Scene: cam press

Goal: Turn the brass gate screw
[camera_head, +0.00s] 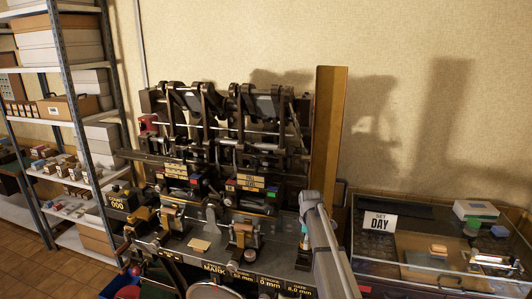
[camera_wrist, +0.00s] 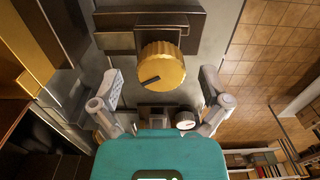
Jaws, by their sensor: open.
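The brass gate screw (camera_wrist: 162,68) shows in the wrist view as a round, knurled knob with a dark mark on its face. It sits on a dark block on a grey metal surface. My gripper (camera_wrist: 162,80) is open, its two grey fingers spread to the left and right of the knob, with visible gaps on both sides. Nothing is between the fingers in contact with them. In the head view the cam press (camera_head: 220,150) stands against the wall, and my grey arm crosses its right front. I cannot pick out the gate screw or my fingertips there.
A small white-faced dial (camera_wrist: 186,121) lies below the knob, near the right finger. A tall board (camera_head: 328,130) rises behind my arm. Shelves (camera_head: 60,125) stand at left.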

